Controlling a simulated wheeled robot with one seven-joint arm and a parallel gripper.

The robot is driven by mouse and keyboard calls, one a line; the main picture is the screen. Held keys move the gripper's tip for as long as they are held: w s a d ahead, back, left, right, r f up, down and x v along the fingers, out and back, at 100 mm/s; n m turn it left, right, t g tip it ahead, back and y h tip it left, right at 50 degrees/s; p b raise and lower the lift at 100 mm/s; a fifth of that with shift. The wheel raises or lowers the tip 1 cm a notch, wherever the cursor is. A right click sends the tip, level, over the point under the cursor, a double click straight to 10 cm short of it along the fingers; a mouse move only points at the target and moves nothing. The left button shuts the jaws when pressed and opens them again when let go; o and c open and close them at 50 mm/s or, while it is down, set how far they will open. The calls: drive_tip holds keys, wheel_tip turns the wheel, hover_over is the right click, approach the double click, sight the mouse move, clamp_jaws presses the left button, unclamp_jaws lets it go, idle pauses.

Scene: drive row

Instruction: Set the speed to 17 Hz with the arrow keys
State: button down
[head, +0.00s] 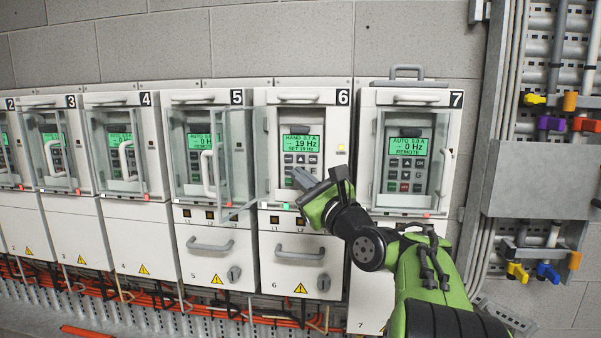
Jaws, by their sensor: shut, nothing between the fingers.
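Drive 6 (336,110) has a lit green display (300,144) that reads HAND, 0.0 A, 19 Hz and SET 19 Hz. Its keypad (301,159) sits just below the display; the upper keys show, and the lower keys are partly hidden behind my gripper. My gripper (297,176) is shut and empty, with its tips in front of the lower part of that keypad. I cannot tell whether the tips touch a key. A clear door (262,150) stands swung out at the left of drive 6.
Drive 5 (199,142) on the left has a display reading 0 Hz. Drive 7 (408,148) on the right reads AUTO, 0 Hz, REMOTE, behind a handled cover. More drives stand farther left. Conduits and a grey box (545,180) with coloured valve handles are at the right.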

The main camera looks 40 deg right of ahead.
drive_tip(key=shift+p, duration=0.35)
drive_tip(key=shift+w+d, duration=0.3)
drive_tip(key=shift+d, duration=0.1)
drive_tip(key=shift+w+d, duration=0.15)
drive_tip(key=shift+d, duration=0.1)
idle(0.7)
drive_tip(key=shift+s+a, duration=0.45)
drive_tip(key=shift+a, duration=0.2)
drive_tip(key=shift+p, duration=0.3)
drive_tip(key=shift+w+d, duration=0.15)
drive_tip(key=shift+w+d, duration=0.15)
drive_tip(key=shift+d, duration=0.05)
